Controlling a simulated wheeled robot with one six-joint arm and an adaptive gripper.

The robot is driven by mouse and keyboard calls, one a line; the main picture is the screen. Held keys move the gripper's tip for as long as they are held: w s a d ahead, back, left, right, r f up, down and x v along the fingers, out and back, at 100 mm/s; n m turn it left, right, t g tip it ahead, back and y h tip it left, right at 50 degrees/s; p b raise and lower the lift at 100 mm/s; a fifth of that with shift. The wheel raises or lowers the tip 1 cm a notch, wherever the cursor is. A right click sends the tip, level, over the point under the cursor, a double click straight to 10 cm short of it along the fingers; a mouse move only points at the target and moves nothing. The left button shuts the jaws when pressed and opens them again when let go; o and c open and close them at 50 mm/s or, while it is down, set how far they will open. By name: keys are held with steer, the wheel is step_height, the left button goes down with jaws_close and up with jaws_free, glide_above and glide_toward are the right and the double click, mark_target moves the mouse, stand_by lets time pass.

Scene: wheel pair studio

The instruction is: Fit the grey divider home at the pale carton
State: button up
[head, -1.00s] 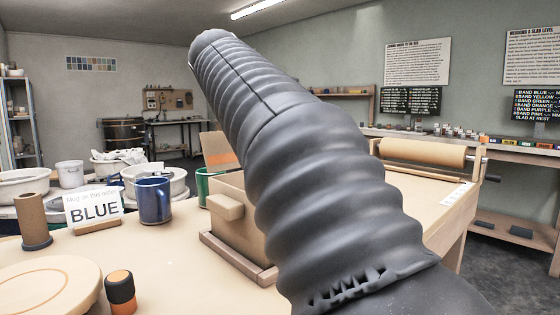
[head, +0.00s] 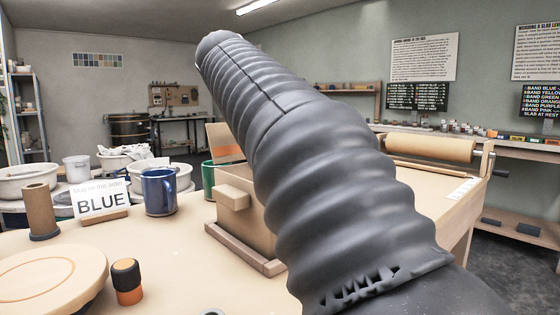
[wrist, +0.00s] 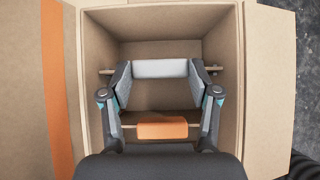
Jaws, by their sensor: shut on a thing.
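The pale carton (wrist: 239,130) is open below my gripper in the wrist view, flaps spread. In the head view the carton (head: 262,222) stands on the table, partly behind my arm. My gripper (wrist: 160,70) is shut on the grey divider (wrist: 160,68), one finger at each end of its light grey grip. Thin brown edges of the divider reach out toward the carton's side walls. It lies across the opening, toward the far wall; its depth is unclear. An orange-gripped divider (wrist: 162,127) spans the carton nearer my wrist. My arm hides the gripper in the head view.
A blue mug (head: 158,192), a "BLUE" card (head: 101,201), a green mug (head: 208,180) and an orange-and-black jar (head: 127,282) stand left of the carton. A round board (head: 50,275) lies front left. A roller (head: 430,149) is at right.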

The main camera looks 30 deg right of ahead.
steer(key=shift+f, duration=0.55)
steer(key=o, duration=1.3)
steer(key=shift+r, duration=0.1)
steer(key=shift+c, duration=0.2)
steer(key=shift+v, duration=3.75)
